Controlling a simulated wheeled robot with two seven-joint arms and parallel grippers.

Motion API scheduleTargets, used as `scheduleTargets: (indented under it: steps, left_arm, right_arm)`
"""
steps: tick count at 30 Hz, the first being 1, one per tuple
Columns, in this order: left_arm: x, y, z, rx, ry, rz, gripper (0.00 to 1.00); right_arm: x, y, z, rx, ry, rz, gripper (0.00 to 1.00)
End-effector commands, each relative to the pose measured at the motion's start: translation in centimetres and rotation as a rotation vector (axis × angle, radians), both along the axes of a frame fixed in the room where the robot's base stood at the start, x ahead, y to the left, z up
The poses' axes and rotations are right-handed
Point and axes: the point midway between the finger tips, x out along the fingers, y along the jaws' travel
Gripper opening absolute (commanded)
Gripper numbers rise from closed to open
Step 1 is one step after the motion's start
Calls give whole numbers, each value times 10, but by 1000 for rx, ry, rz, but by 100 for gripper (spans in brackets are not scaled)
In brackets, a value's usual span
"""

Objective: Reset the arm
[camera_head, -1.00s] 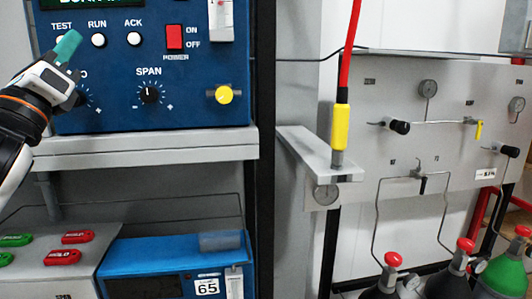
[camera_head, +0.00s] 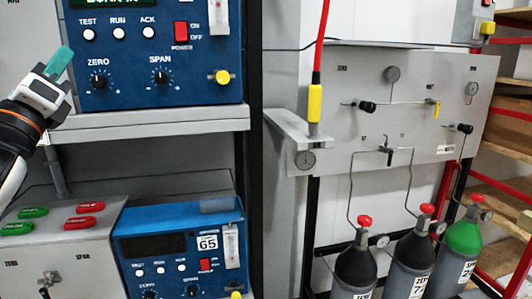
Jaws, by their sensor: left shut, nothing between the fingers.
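My left gripper (camera_head: 58,66) is at the upper left, with teal fingertips pointing up and to the right. It is shut and holds nothing. It is in front of the left edge of the blue analyser panel (camera_head: 133,58), left of the ZERO knob (camera_head: 99,80) and below the TEST button (camera_head: 89,34). I cannot tell whether it touches the panel; it looks apart from the knob. My right gripper is not in view.
A grey shelf (camera_head: 170,122) carries the analyser. Below are a second blue unit (camera_head: 165,220) and a grey box with red and green tags (camera_head: 60,250). A red hose with a yellow sleeve (camera_head: 315,103) hangs at centre. Gas cylinders (camera_head: 410,265) stand at lower right.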

Motion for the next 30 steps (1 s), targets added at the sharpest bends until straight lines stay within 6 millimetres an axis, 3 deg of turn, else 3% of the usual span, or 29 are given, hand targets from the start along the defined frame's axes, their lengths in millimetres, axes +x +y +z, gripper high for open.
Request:
scheduleTargets:
  steps: [5, 11, 14, 17, 20, 23, 27, 30]
  left_arm:
    - [18, -8, -42, -111, 97, -64, 0]
    - [38, -21, -114, -313, 258, -149, 0]
    - [46, -29, -167, -467, 369, -192, 0]
    - [46, -40, -237, -681, 511, -224, 0]
    - [35, -51, -312, -935, 656, -225, 0]
    - [11, -62, -385, -1200, 784, -186, 0]
    - [-41, -75, -478, -1582, 920, -56, 0]
    - [-88, -84, -532, -1841, 974, 85, 0]
  right_arm:
    - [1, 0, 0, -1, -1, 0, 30]
    - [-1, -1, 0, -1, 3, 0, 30]
    - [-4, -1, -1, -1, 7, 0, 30]
    - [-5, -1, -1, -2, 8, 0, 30]
    - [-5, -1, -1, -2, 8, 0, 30]
    - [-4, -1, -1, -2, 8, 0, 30]
    - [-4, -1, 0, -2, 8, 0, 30]
    - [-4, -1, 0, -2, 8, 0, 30]
